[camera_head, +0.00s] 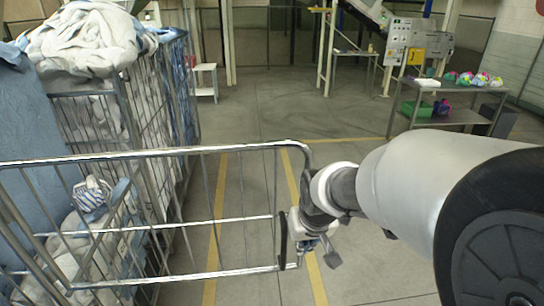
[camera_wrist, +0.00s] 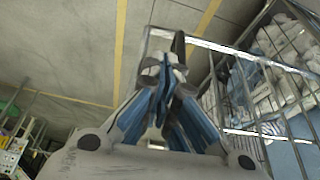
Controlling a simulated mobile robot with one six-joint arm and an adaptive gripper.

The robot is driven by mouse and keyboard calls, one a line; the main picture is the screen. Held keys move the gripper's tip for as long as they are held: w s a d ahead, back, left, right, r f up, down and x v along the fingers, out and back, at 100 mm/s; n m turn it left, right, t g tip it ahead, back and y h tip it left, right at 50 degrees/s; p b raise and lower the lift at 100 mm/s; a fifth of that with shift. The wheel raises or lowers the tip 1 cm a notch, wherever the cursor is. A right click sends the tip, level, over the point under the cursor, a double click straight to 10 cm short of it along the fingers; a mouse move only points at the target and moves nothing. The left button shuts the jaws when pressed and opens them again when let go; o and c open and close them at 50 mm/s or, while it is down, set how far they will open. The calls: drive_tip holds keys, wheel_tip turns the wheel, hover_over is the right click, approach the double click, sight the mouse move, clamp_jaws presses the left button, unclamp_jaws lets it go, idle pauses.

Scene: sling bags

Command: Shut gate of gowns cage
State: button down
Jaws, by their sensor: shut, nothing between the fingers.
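The gate (camera_head: 225,148) is a metal rail frame with thin bars. It crosses the left half of the head view, and its free end reaches right, past the side of the gowns cage (camera_head: 122,110). The cage is a tall wire cage holding white and blue gowns (camera_head: 90,38). My gripper (camera_head: 310,240) is at the lower part of the gate's free end, beside or touching it; I cannot tell which. In the wrist view my blue-sided fingers (camera_wrist: 163,78) are shut and empty, with the gate's end rail (camera_wrist: 146,48) just beyond them.
A metal table (camera_head: 440,120) with a green bin and colourful bundles stands at the back right. A small white stand (camera_head: 205,80) is behind the cage. Yellow lines (camera_head: 216,215) mark the grey floor, which is clear in the middle.

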drive_tip(key=shift+w+a+f+b, duration=0.15)
drive_tip(key=shift+w+f, duration=0.3)
drive_tip(key=shift+w, duration=0.4)
drive_tip(key=shift+w+d+f+b, duration=0.15)
drive_tip(key=shift+w+f, duration=0.3)
drive_tip(key=shift+w, duration=0.45)
drive_tip(key=shift+w+a+f+b, duration=0.15)
drive_tip(key=shift+w+f, duration=0.3)
drive_tip(key=shift+w, duration=0.4)
